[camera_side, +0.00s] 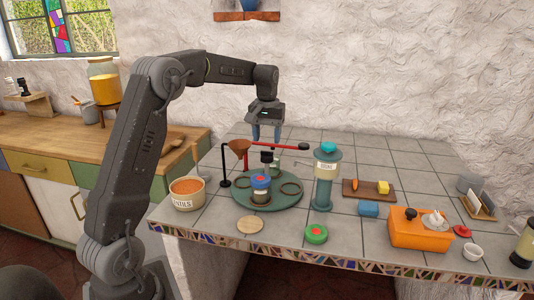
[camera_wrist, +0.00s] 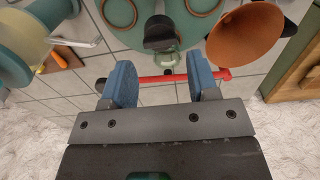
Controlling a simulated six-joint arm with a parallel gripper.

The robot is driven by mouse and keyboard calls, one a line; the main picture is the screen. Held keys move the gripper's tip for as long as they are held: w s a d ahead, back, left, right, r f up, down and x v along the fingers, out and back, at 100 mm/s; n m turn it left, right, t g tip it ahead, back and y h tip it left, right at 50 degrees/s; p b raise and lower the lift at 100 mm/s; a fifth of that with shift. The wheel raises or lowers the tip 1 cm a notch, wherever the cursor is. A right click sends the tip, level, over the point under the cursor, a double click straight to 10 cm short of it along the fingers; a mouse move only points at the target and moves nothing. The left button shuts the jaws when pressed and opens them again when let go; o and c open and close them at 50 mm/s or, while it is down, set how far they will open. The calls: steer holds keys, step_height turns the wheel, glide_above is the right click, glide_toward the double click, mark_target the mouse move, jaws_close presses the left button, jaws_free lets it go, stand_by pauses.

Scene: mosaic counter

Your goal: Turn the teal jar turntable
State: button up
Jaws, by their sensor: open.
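The teal turntable (camera_side: 285,204) is a round disc lying flat on the tiled counter. Several ring-shaped holders sit on it. A jar with a blue and red lid (camera_side: 260,182) stands near its front, and a dark-topped bottle (camera_side: 267,157) stands towards its back. My gripper (camera_side: 266,138) is open and empty, pointing down above and behind the turntable. In the wrist view the blue fingers of my gripper (camera_wrist: 160,80) are apart, with the turntable (camera_wrist: 134,40) beyond them at the top. The bottle's dark top (camera_wrist: 160,33) covers part of the disc.
A red bar (camera_side: 275,144) crosses near the fingers, beside a copper funnel (camera_side: 238,148). A tall teal-topped dispenser (camera_side: 326,175) stands close right of the turntable, and a labelled pot (camera_side: 187,193) stands left. A green-red lid (camera_side: 316,233) and a cork disc (camera_side: 249,226) lie in front.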

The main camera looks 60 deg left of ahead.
mark_target(267, 152)
step_height(267, 152, down, 6)
steer(key=shift+r, duration=0.1)
steer(key=shift+c, duration=0.2)
steer(key=c, duration=1)
steer(key=shift+o, duration=0.2)
